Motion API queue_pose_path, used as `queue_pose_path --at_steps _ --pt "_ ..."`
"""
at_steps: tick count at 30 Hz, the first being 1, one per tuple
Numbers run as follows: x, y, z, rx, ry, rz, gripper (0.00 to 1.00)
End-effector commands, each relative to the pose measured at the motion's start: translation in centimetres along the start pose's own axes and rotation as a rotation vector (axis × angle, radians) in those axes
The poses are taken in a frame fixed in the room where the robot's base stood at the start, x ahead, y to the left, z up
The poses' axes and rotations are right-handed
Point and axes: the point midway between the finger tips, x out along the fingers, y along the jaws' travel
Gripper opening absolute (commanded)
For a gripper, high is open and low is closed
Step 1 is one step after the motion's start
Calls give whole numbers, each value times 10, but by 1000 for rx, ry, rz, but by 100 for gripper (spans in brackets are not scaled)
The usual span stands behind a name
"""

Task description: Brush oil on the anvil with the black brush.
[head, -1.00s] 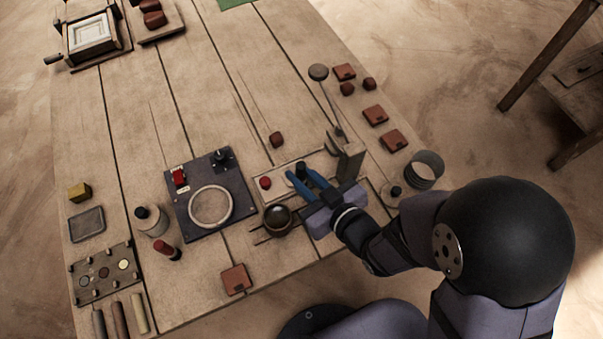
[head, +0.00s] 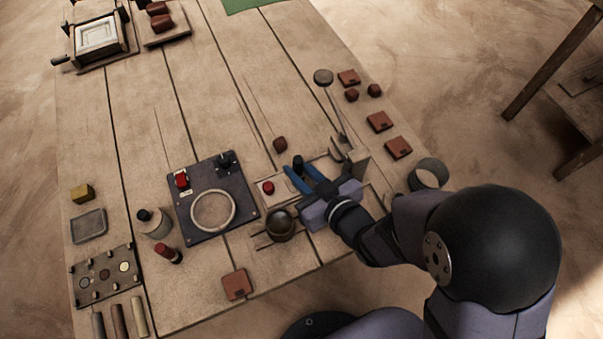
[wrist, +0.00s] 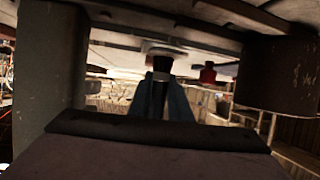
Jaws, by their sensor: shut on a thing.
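My gripper (head: 303,181) has blue fingers shut on a black brush (head: 298,163), whose dark top stands up between them. In the wrist view the brush (wrist: 161,75), dark with a pale band, is between the blue fingers. It is close to a pale round disc (wrist: 150,47), which may be the anvil; I cannot tell whether they touch. In the head view the gripper is over the pale press base, left of the upright post (head: 357,165). The fingers and brush hide that part of the base. The lever (head: 323,77) with its round knob rises behind.
A red button (head: 268,187) is on the base just left of my fingers. A round dark bowl (head: 281,226) stands close in front. A dark panel with a pale ring (head: 213,210) lies further left. Brown tiles (head: 379,121) lie to the right. The table's back middle is clear.

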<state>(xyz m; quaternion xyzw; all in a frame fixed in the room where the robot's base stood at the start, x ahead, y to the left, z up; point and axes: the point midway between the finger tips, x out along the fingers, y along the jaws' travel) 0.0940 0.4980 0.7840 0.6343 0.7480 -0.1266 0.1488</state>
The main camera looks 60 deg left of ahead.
Motion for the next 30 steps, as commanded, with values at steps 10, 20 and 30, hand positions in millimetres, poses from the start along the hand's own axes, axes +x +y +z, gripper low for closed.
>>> queue_pose_path --at_steps 10,20,30 --pt "8 1 -3 -1 2 0 0" --pt "28 4 -11 -1 2 -1 0" --pt "31 5 -10 -1 1 0 0"
